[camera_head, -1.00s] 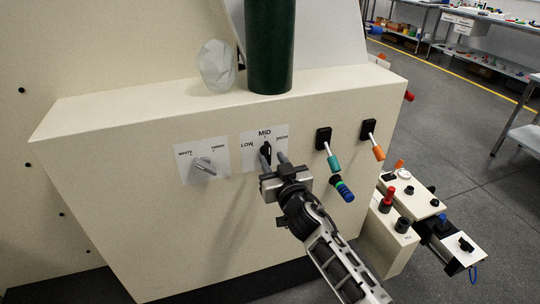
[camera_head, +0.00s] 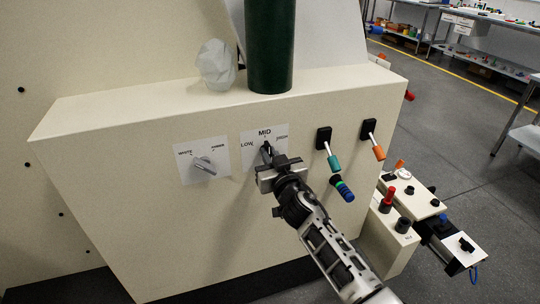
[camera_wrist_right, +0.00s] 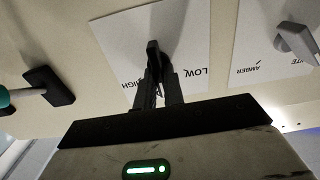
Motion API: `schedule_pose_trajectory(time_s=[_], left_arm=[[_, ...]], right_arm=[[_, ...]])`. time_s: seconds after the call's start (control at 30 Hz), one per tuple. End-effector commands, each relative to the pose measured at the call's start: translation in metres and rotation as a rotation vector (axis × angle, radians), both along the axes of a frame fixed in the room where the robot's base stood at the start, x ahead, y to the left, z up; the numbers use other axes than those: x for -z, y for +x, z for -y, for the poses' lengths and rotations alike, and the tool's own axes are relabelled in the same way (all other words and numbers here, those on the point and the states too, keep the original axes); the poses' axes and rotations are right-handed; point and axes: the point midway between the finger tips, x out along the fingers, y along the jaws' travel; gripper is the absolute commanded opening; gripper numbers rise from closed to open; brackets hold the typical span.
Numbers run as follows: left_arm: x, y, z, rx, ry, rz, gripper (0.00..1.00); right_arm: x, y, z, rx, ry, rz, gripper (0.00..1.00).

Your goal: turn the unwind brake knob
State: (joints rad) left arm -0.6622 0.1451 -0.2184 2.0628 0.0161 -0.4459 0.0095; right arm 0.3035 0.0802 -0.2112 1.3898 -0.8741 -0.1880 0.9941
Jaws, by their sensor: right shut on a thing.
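The black brake knob (camera_head: 267,146) sits on a white plate marked LOW, MID and HIGH on the front of the cream cabinet. My right gripper (camera_head: 268,155) is shut on this knob, with its body just below the plate. In the right wrist view the knob (camera_wrist_right: 153,52) stands up between the dark fingertips (camera_wrist_right: 160,84), which touch it from both sides. The knob's pointer seems near MID; its exact setting is partly hidden by the fingers. My left gripper is not in view.
A grey knob (camera_head: 204,166) on a WHITE/AMBER plate is to the left. A green cylinder (camera_head: 268,50) and a crumpled pale object (camera_head: 215,66) stand on top.

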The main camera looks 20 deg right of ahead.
Motion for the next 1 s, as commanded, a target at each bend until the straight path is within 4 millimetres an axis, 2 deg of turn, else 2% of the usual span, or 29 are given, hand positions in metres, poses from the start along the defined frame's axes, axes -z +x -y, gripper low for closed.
schedule_pose_trajectory(time_s=[0.37,1.0], left_arm=[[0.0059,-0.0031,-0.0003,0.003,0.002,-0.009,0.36],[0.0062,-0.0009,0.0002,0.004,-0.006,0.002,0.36]], right_arm=[[0.0009,-0.0003,-0.0012,0.000,-0.183,0.006,0.00],[0.0026,-0.0003,-0.0044,0.000,-0.769,0.026,0.00]])
